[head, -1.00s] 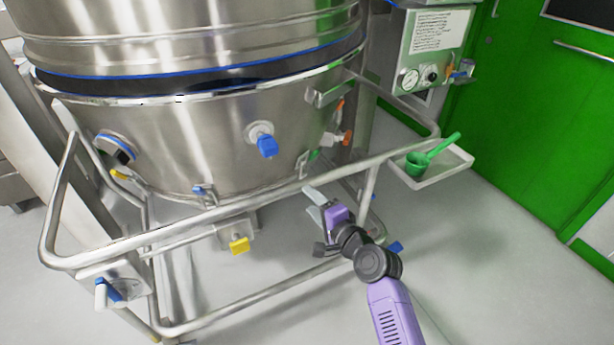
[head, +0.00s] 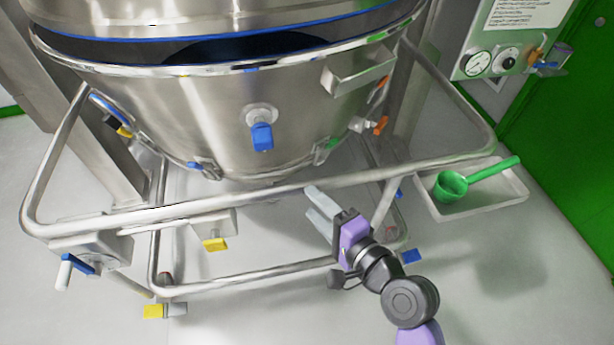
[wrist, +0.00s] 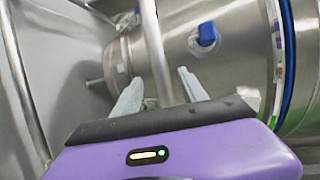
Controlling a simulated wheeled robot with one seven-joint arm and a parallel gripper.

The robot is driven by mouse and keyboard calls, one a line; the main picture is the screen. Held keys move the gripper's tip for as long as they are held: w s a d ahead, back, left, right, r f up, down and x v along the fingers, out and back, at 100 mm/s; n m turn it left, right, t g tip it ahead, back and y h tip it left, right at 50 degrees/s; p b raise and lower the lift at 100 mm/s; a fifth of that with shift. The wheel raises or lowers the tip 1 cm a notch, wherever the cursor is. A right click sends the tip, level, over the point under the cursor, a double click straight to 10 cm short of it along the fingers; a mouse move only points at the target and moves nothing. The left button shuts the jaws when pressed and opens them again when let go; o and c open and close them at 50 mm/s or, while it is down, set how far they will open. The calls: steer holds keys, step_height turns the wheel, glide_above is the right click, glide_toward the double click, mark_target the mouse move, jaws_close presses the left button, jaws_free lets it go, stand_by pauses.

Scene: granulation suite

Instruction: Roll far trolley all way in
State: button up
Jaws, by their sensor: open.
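The trolley is a tubular steel frame with a push rail (head: 230,207) that runs across its near side. It carries a large steel bowl (head: 190,115) with a blue-handled valve (head: 262,136) on its front. My gripper (head: 318,205) is open at the near rail, right of its middle. In the wrist view the rail (wrist: 156,55) runs between the two open fingers (wrist: 160,92), and the bowl (wrist: 240,60) fills the right side. I cannot tell whether the fingers touch the rail. The gap above the bowl rim shows dark under the upper steel section (head: 200,22).
A white tray (head: 475,208) with a green scoop (head: 470,180) juts out at the trolley's right. A gauge panel (head: 505,50) is at the upper right, beside a green door (head: 570,140). Yellow and blue caster pedals sit low on the frame. Grey floor in front is clear.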

mark_target(302, 194)
steer(key=b+x, duration=0.1)
steer(key=x, duration=0.6)
steer(key=shift+w+a, duration=0.1)
steer(key=shift+w, duration=0.05)
jaws_close()
steer(key=shift+f, duration=0.1)
stand_by(1.1)
